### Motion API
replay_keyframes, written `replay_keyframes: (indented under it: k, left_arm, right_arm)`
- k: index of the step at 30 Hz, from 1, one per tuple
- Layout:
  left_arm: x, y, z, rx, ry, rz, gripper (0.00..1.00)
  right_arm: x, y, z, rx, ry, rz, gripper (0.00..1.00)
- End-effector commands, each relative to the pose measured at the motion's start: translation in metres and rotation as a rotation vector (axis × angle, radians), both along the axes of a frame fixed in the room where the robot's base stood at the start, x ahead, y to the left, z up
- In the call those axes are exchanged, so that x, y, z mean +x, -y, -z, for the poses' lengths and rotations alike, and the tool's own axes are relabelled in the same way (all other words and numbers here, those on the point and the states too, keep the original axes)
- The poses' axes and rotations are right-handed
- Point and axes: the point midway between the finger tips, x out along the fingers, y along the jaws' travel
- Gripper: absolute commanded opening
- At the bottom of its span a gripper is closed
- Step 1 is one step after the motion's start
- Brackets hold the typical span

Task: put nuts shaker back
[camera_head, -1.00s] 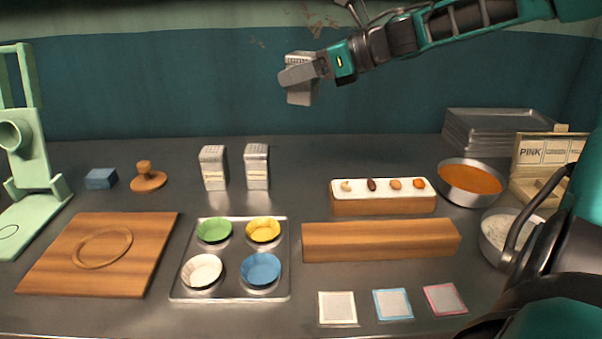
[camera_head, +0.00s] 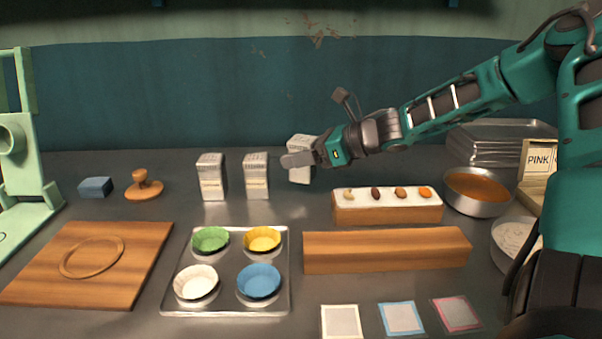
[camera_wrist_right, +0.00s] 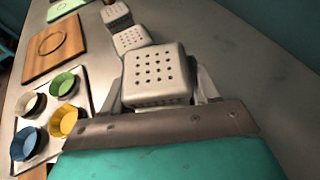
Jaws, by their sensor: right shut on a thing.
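My right gripper (camera_head: 300,160) is shut on a metal shaker (camera_head: 301,145) with a holed top. The held shaker is upright, to the right of two similar shakers, the left one (camera_head: 211,177) and the middle one (camera_head: 256,176), which stand on the counter. In the right wrist view the held shaker's holed lid (camera_wrist_right: 157,74) is between the fingers, with the other two shakers beyond it. My left gripper is not in view.
A metal tray (camera_head: 170,300) with coloured cups lies in front of the shakers. A white-topped wooden block (camera_head: 343,211) with several nuts is to the right. Bowls and stacked trays (camera_head: 500,140) are farther right. Counter left of the shakers holds a blue block (camera_head: 95,187) and wooden press (camera_head: 143,185).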

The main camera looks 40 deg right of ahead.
Motion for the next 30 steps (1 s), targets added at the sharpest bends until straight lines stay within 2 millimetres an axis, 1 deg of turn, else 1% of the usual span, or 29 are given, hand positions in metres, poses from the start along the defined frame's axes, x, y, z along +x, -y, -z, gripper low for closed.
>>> replay_keyframes:
  k: [1,3,6,9,15,19,20,27,30]
  left_arm:
    - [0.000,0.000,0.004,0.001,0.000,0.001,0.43]
    - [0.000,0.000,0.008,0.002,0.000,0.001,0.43]
    - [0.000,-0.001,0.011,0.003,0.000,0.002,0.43]
    - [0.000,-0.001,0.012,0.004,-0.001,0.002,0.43]
    - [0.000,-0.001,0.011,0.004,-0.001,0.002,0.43]
    - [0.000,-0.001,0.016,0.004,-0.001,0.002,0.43]
    - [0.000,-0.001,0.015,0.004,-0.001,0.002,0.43]
    - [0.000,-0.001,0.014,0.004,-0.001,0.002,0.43]
    - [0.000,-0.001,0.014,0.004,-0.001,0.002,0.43]
  right_arm:
    - [0.000,0.000,0.009,0.002,-0.002,0.001,0.24]
    - [0.000,0.000,0.021,0.001,-0.004,0.001,0.24]
    - [0.000,0.000,0.033,0.002,-0.003,0.001,0.24]
    - [0.000,0.000,0.036,0.001,0.000,0.000,0.24]
    - [0.000,0.000,0.035,0.000,0.001,0.000,0.24]
    - [0.000,0.000,0.039,0.001,0.000,0.000,0.24]
    - [0.000,0.000,0.038,0.000,0.000,0.001,0.61]
    - [0.000,0.000,0.037,0.000,-0.001,0.000,0.84]
    - [0.000,0.000,0.037,0.000,-0.001,0.000,0.85]
